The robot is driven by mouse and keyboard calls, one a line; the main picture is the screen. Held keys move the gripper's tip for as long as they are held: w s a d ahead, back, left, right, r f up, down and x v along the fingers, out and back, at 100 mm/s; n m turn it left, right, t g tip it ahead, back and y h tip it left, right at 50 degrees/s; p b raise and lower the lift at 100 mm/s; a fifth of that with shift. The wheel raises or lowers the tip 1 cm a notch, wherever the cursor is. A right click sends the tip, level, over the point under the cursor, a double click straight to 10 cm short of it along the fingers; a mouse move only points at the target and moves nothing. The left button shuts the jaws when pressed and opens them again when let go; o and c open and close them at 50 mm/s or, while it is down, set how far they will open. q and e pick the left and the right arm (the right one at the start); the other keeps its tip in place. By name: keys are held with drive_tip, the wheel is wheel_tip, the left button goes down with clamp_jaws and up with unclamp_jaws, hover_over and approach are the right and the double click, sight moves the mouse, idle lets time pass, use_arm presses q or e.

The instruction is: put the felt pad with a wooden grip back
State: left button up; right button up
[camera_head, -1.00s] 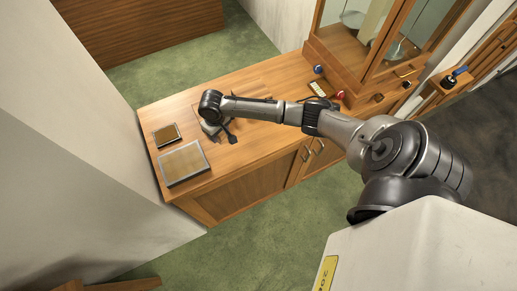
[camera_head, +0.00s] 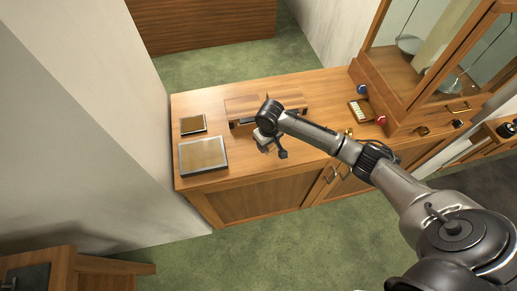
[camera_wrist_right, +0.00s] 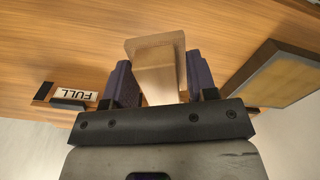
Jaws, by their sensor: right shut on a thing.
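My right gripper (camera_head: 268,145) is over the wooden counter, between the two framed pads at the left and the cabinet at the right. In the right wrist view, my right gripper (camera_wrist_right: 160,88) has its two dark ribbed fingers closed on a pale wooden block. I take this block to be the wooden grip of the felt pad (camera_wrist_right: 158,68); its felt face cannot be made out. In the head view my wrist largely hides the held piece. My left gripper is not in view.
A large framed pad (camera_head: 203,155) and a small one (camera_head: 193,124) lie at the counter's left. A low wooden box (camera_head: 262,102) stands behind my gripper. A glass-fronted cabinet (camera_head: 392,88) stands at the right.

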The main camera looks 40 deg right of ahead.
sight(258, 152)
drive_tip(key=w, duration=0.1)
drive_tip(key=w+a+f, duration=0.1)
drive_tip(key=w+f, duration=0.1)
drive_tip(key=shift+w+a+f, duration=0.25)
drive_tip(key=shift+w+a, duration=0.05)
drive_tip(key=shift+a, duration=0.1)
drive_tip(key=shift+f+b, duration=0.4)
drive_tip(key=shift+f, duration=1.6)
drive_tip(key=shift+f, duration=0.2)
drive_tip(key=o, duration=1)
drive_tip(key=shift+c, duration=0.2)
drive_tip(key=shift+r, duration=0.1)
